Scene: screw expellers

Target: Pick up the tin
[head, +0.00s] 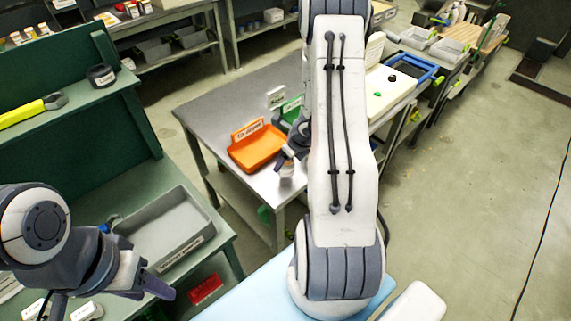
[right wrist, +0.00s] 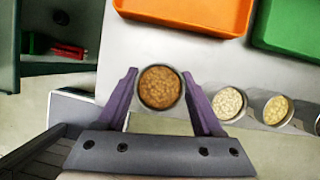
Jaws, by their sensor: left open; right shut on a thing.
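The tin (right wrist: 160,88), round with a brown, grainy top, sits between the purple fingers of my right gripper (right wrist: 160,76) in the right wrist view. The right gripper is shut on it. In the head view a small pale part of the tin (head: 287,170) shows below the right gripper (head: 288,158), by the front edge of the metal table; my right arm hides much around it. My left gripper (head: 140,284) is open, low at the left by the green bench, apart from the tin.
An orange tray (head: 257,150) and a green tray (head: 291,108) lie on the metal table (head: 222,108). Two more round tins, one with a pale top (right wrist: 228,102) and one yellowish (right wrist: 278,110), stand right of the gripper. A grey bin (head: 165,230) is on the green bench.

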